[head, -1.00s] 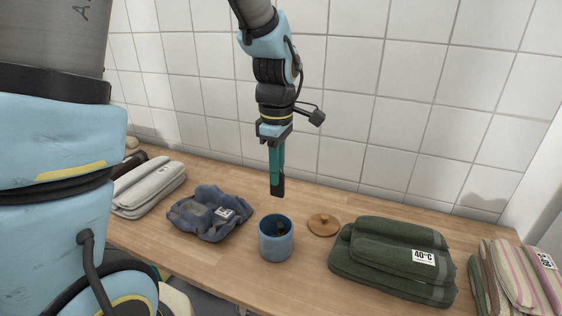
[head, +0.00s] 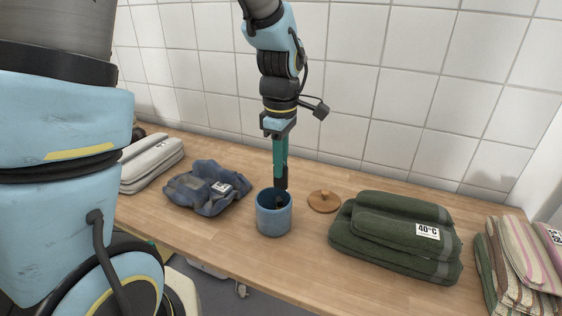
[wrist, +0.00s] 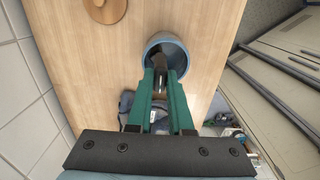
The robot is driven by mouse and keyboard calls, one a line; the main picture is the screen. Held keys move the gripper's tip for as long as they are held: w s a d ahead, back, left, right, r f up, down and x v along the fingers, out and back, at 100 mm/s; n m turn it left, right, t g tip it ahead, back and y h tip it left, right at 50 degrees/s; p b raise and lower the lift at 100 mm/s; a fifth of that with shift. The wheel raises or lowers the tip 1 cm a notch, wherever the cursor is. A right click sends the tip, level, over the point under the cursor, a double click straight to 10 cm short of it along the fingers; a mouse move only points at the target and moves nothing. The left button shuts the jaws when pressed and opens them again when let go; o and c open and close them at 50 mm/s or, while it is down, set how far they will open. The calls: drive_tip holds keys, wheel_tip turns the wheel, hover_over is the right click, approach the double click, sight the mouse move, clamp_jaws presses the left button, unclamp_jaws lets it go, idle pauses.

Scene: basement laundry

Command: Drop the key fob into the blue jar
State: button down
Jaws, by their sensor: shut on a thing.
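The blue jar (head: 274,220) stands upright and open on the wooden counter. My gripper (head: 281,180) points down just above its mouth, with green fingers closed on a dark key fob (wrist: 160,68). In the wrist view the fob sits between the fingertips (wrist: 160,80) and overlaps the jar's opening; the jar's rim (wrist: 152,42) shows around it. The fob's lower end appears at or just inside the mouth; I cannot tell how deep. Something dark shows inside the jar, unclear. The round wooden lid (head: 324,201) lies on the counter, right of the jar.
A crumpled blue cloth (head: 190,195) with a white label lies left of the jar. Folded grey-white towels (head: 152,165) are farther left. A green towel stack (head: 385,240) and striped cloths (head: 525,265) are to the right. The tiled wall (head: 400,90) stands behind the counter (head: 235,245).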

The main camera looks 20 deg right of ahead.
drive_tip(key=c, duration=0.7)
unclamp_jaws()
drive_tip(key=shift+c, duration=0.2)
drive_tip(key=shift+r, duration=0.1)
wheel_tip(320, 180, up, 11)
drive_tip(key=shift+b, duration=0.4)
drive_tip(key=a+f+m, duration=0.3)
drive_tip(key=a, duration=0.5)
drive_tip(key=a+f+m+t, duration=0.1)
drive_tip(key=a+f+m, duration=0.2)
drive_tip(key=a, duration=0.6)
drive_tip(key=w+a+f+m, duration=0.1)
drive_tip(key=a+f+m, duration=0.2)
drive_tip(key=a, duration=0.5)
drive_tip(key=shift+a+f+m+t+p, duration=0.2)
drive_tip(key=shift+m+t+p, duration=0.15)
drive_tip(key=shift+m, duration=0.45)
